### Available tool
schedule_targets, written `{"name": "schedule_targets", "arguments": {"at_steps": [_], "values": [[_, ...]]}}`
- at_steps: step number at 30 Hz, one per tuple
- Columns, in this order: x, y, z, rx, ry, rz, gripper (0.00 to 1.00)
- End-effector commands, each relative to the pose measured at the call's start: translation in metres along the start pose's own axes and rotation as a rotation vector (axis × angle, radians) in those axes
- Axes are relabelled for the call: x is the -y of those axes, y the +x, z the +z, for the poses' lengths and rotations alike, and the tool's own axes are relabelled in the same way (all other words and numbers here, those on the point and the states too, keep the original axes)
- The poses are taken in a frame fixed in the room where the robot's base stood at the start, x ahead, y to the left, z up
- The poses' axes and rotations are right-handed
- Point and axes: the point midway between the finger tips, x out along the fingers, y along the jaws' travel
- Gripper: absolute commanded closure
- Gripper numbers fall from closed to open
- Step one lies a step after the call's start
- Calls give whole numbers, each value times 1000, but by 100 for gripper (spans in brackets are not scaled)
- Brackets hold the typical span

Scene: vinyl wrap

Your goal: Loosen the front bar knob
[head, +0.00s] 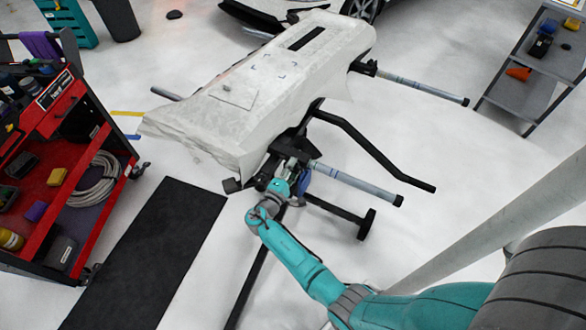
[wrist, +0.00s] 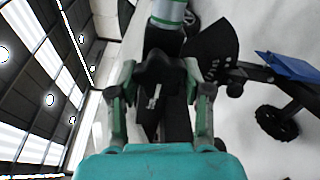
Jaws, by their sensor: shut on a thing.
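My gripper (head: 284,172) is at the near end of the work stand, by the black bracket of the front bar (head: 355,183). In the wrist view, the fingers of my gripper (wrist: 163,82) stand on both sides of a black knob (wrist: 158,68) and are shut on it. The front bar's grey-green end (wrist: 168,12) rises just beyond the knob. In the head view the knob is hidden by my gripper and the bracket. The front bar sticks out to the right with a black end cap.
A white-wrapped panel (head: 215,105) lies on the stand just above my gripper. Black stand legs (head: 375,155) spread to the right. A red cart (head: 50,190) stands at left beside a black mat (head: 150,250). A grey shelf (head: 525,85) is at upper right. Floor between is clear.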

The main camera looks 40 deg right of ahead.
Motion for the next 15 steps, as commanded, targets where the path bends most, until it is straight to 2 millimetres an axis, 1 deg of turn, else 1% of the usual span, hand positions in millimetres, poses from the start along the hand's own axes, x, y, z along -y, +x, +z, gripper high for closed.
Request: {"name": "schedule_targets", "arguments": {"at_steps": [15], "values": [[1, 0, 0, -1, -489, 0, 86]]}}
